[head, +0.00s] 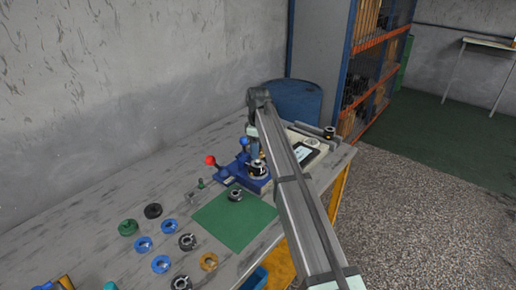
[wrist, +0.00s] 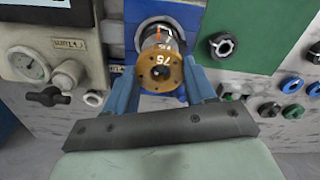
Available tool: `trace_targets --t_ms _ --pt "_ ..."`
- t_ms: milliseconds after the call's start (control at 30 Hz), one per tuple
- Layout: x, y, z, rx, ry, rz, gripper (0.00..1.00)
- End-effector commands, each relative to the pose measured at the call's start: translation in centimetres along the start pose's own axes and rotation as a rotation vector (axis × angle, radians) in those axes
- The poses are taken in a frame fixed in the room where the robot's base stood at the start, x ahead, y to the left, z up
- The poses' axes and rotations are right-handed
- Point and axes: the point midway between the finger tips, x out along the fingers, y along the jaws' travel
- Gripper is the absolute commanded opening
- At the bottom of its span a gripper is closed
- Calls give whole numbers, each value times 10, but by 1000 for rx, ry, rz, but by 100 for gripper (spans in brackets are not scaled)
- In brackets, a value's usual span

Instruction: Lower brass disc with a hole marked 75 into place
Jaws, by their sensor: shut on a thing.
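The brass disc (wrist: 160,73) marked 75 has a central hole and several small holes around it. My gripper (wrist: 161,66) is shut on it, with one blue finger on each side. In the wrist view the disc covers much of a dark and pale cylindrical stack (wrist: 157,35) with orange marks, standing in a blue fixture (wrist: 125,20). I cannot tell whether the disc touches the stack. In the head view my gripper (head: 256,148) points down over the stack (head: 257,168), and the disc is too small there to make out clearly.
A green mat (head: 222,226) with a dark part (head: 235,195) lies in front of the fixture. Red (head: 210,160) and blue (head: 244,141) knobbed levers rise at its left. A gauge panel (wrist: 40,55) stands beside it. Several loose rings (head: 142,244) lie on the bench.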

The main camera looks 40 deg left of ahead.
Motion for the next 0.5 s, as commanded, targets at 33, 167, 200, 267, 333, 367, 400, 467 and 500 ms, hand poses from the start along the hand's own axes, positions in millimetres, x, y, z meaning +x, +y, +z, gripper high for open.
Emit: trace_targets --t_ms 33,167,200,267,333,367,400,467,500 --pt "0 0 0 0 0 0 15" --pt "0 0 0 0 0 0 15" --pt "1 0 0 0 0 0 15" --pt "2 0 0 0 0 0 15" --pt "4 0 0 0 0 0 15" --pt "5 0 0 0 0 0 15" --pt "6 0 0 0 0 0 15" --pt "8 0 0 0 0 0 15" --pt "9 0 0 0 0 0 15"
